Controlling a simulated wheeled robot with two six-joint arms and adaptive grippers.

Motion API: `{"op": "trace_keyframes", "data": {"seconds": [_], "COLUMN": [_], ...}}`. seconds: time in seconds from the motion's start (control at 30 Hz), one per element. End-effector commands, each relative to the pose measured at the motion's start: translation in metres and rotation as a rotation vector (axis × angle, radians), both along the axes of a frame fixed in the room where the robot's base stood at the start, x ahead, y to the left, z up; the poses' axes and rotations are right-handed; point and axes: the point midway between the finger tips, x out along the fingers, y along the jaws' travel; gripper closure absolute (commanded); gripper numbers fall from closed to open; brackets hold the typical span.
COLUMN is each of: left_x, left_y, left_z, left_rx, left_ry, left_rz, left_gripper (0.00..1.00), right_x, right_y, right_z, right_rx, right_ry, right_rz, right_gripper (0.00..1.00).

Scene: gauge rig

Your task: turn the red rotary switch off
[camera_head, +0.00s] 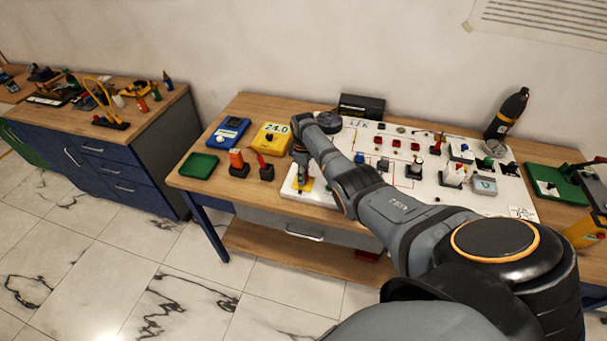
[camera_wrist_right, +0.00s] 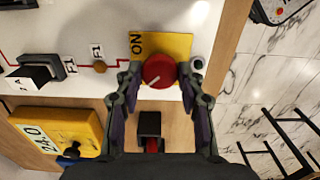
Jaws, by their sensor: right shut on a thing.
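The red rotary switch (camera_wrist_right: 159,71) is a round red knob with a white pointer line, on a yellow plate (camera_wrist_right: 178,44) marked ON. In the head view the yellow plate (camera_head: 304,184) shows at the front left of the white board, partly hidden by my gripper. My right gripper (camera_wrist_right: 158,76) points down over it, a finger on each side of the knob, shut on it. The pointer line slants across the knob, away from the ON lettering. In the head view my right gripper (camera_head: 302,174) is small and its fingertips are hard to make out. My left gripper is not in view.
A yellow meter reading 24.0 (camera_head: 271,138), a blue meter (camera_head: 228,133), a green tray (camera_head: 198,165) and black holders (camera_head: 239,170) stand left of the board. The white board (camera_head: 420,190) carries several other switches. A black bottle (camera_head: 506,113) stands behind.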

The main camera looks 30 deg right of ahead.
Motion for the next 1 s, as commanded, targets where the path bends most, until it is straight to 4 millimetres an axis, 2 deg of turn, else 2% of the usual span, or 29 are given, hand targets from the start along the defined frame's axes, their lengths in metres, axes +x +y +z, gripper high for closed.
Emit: {"op": "trace_keyframes", "data": {"seconds": [0.27, 0.3, 0.43, 0.8, 0.93, 1.0], "left_x": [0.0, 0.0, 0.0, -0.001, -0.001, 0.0], "left_y": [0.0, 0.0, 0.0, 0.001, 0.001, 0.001], "left_z": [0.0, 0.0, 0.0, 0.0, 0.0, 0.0], "left_rx": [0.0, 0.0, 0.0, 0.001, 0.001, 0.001], "left_ry": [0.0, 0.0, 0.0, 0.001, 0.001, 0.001], "left_rz": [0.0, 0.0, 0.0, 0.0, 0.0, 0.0], "left_gripper": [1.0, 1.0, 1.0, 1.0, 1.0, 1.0], "right_x": [0.002, 0.002, 0.001, 0.001, 0.001, 0.002], "right_y": [0.0, 0.0, 0.0, 0.0, -0.001, 0.0], "right_z": [0.002, 0.002, 0.001, 0.004, 0.023, 0.04], "right_rx": [0.0, 0.0, 0.0, -0.001, -0.002, -0.002], "right_ry": [-0.006, -0.006, -0.004, -0.002, -0.006, -0.007], "right_rz": [0.001, 0.001, 0.0, -0.001, -0.001, 0.0], "right_gripper": [0.93, 0.57, 0.4, 0.38, 0.38, 0.38]}}
